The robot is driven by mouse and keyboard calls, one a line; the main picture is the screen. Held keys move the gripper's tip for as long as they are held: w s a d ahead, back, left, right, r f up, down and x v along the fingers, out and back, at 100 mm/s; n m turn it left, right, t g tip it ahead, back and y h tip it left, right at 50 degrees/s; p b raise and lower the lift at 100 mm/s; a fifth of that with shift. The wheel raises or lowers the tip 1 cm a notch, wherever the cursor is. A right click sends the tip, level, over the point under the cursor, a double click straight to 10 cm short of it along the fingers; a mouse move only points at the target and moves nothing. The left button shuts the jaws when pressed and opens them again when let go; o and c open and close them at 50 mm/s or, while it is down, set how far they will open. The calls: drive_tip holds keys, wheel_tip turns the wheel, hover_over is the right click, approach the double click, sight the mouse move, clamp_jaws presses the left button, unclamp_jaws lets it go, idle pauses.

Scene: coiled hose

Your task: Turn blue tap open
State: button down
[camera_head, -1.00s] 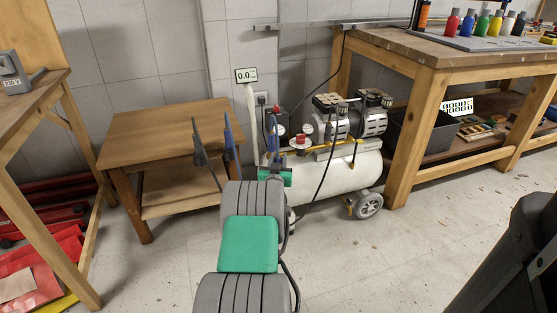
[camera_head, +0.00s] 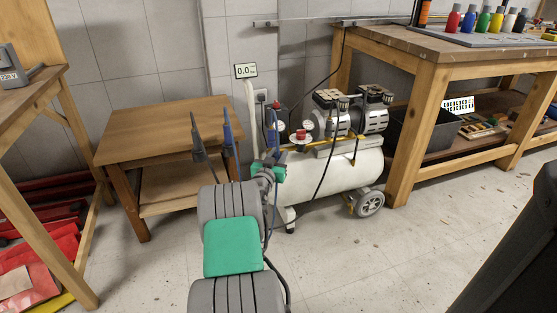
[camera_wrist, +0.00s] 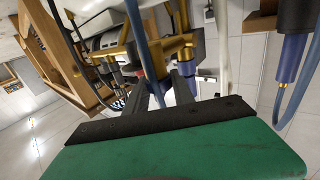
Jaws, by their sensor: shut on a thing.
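My gripper (camera_head: 277,158) is at the left end of the white air compressor, mostly hidden behind my own wrist in the head view. In the wrist view its two dark fingers (camera_wrist: 161,82) reach toward the brass fittings (camera_wrist: 160,52). The blue tap (camera_wrist: 151,84) appears as a blue strip between the fingers, and the gripper is shut on it. A blue hose runs close by, so the tap's outline and exact angle are hard to tell. A small red part shows beside the left finger.
The compressor tank (camera_head: 345,174) stands on wheels on the floor. A low wooden table (camera_head: 165,128) is to its left, and a workbench (camera_head: 437,52) with coloured bottles is to its right. Blue-ended hoses (camera_wrist: 290,58) hang near my wrist.

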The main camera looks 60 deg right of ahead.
drive_tip(key=m+g, duration=0.1)
drive_tip(key=g, duration=0.2)
drive_tip(key=m+g, duration=0.2)
drive_tip(key=shift+w+f+m+g+b, duration=0.1)
drive_tip(key=shift+w+m+g+b, duration=0.05)
drive_tip(key=shift+m+g+b, duration=0.2)
drive_tip(key=shift+m+g+y, duration=1)
drive_tip(key=shift+m+g, duration=0.85)
drive_tip(key=shift+g, duration=0.8)
drive_tip(key=shift+s+g, duration=0.25)
drive_tip(key=shift+g, duration=0.15)
drive_tip(key=c, duration=1.1)
unclamp_jaws()
drive_tip(key=shift+o, duration=0.2)
